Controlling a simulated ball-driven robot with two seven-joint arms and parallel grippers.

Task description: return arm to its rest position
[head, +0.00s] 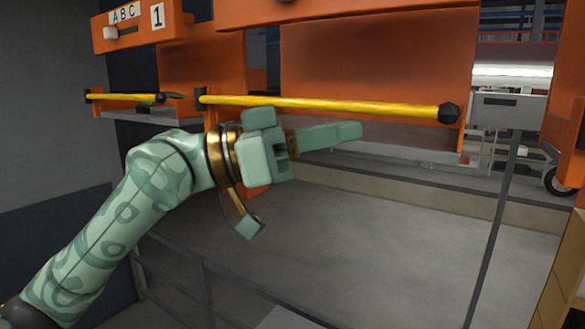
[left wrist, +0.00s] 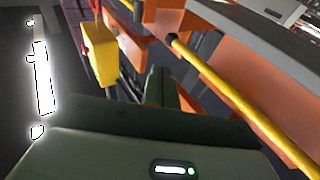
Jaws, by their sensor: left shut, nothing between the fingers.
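My left arm comes in from the left in the head view, and its pale green gripper (head: 350,133) is raised in front of the orange conveyor machine. Its fingers are shut together, point right and hold nothing. The gripper is just below a long yellow bar (head: 330,106) in the picture; I cannot tell the gap in depth. In the left wrist view the dark green fingers (left wrist: 161,86) are together, with the yellow bar (left wrist: 235,98) to their right. My right gripper is not in view.
The orange machine (head: 375,60) fills the top, with a shorter yellow bar (head: 125,97) at left and a panel (head: 130,20) marked ABC and 1. A thin dark post (head: 492,235) stands at right. Grey floor (head: 400,235) below is largely clear. A yellow box (left wrist: 100,55) shows in the wrist view.

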